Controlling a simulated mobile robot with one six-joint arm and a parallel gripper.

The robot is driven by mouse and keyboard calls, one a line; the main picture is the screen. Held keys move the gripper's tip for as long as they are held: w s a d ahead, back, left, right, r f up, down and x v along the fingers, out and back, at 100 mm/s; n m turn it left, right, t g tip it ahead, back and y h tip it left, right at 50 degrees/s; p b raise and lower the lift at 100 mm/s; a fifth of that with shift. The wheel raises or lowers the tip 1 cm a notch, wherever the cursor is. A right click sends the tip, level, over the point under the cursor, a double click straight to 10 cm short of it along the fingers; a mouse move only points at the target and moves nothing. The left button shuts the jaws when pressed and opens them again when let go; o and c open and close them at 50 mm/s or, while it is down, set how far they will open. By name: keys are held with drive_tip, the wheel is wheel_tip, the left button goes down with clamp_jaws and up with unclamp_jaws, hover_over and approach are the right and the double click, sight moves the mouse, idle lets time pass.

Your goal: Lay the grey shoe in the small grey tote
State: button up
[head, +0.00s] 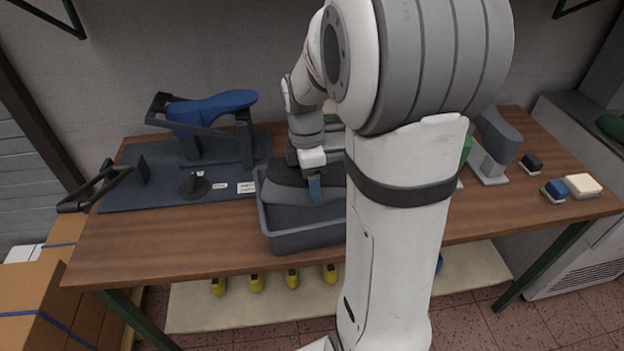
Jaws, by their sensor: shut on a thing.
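The small grey tote (300,238) stands on the wooden table near its front edge, in the middle of the head view. My arm hides its right part. My gripper (313,188) points down over the tote and is shut on the grey shoe (284,177). The dark grey shoe lies within the tote's outline, near its back left. I cannot tell whether it touches the tote's floor.
A blue shoe last (215,104) sits in a dark fixture on a mat at the left. Another grey last (498,130) stands on a post at the right, near small blocks (582,186). The table's front left (180,240) is clear.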

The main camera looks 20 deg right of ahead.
drive_tip(key=o, duration=1.5)
drive_tip(key=shift+r, duration=0.1)
drive_tip(key=r, duration=0.5)
drive_tip(key=w+r, duration=0.1)
drive_tip(key=r, duration=0.1)
drive_tip(key=shift+a+r, duration=0.1)
drive_tip(key=shift+r, duration=0.2)
drive_tip(key=shift+s, duration=0.1)
drive_tip(key=s+a+f+m+t, duration=0.1)
drive_tip(key=s+a+m+t, duration=0.1)
drive_tip(key=s+a+m, duration=0.2)
drive_tip(key=s+a+m+t, duration=0.2)
drive_tip(key=s+a+m, duration=0.1)
drive_tip(key=s+m, duration=0.6)
drive_tip(key=m, duration=0.2)
drive_tip(key=shift+s+a+f+m, duration=0.3)
drive_tip(key=shift+s+a+f, duration=0.05)
drive_tip(key=shift+a, duration=0.05)
